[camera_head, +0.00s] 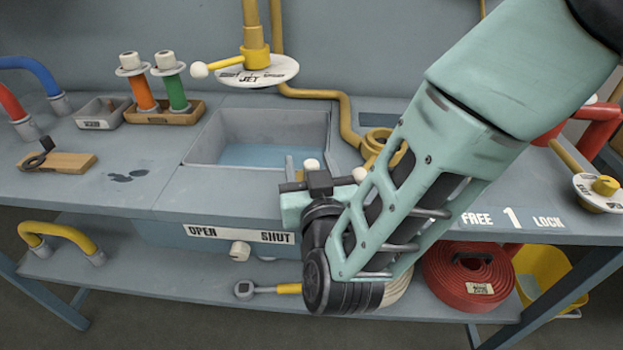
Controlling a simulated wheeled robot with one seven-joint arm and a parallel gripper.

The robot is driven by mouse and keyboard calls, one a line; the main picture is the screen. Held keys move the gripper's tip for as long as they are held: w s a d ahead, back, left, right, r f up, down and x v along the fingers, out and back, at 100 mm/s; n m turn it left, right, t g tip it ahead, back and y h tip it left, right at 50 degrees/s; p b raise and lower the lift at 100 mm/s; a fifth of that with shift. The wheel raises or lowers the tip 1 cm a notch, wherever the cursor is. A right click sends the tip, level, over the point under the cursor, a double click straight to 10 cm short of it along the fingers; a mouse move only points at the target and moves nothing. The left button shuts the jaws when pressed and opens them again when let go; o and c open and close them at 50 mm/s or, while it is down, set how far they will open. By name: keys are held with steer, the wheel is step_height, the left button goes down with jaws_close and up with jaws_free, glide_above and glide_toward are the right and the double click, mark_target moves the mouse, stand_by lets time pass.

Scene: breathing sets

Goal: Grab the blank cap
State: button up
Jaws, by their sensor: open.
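I cannot single out the blank cap for certain. An orange cylinder (141,93) and a green cylinder (176,92) stand upright in a wooden tray at the back left, each with a white flange and knob on top. A yellow round fitting (382,141) sits on the bench right of the basin, partly hidden by my arm. My gripper (318,172) is open over the bench's front edge, just in front of the basin. The arm hides much of it, and I see nothing held. Small white knobs show close by its fingers.
The sunken basin (259,117) holds blue water; a yellow pipe (345,108) and a JET dial (257,72) stand behind it. A small grey tray (101,113) and a wooden block (68,162) lie left. A red hose coil (470,272) lies on the lower shelf.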

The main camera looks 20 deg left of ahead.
steer(key=shift+w+a, duration=0.25)
steer(key=shift+w, duration=0.2)
jaws_close()
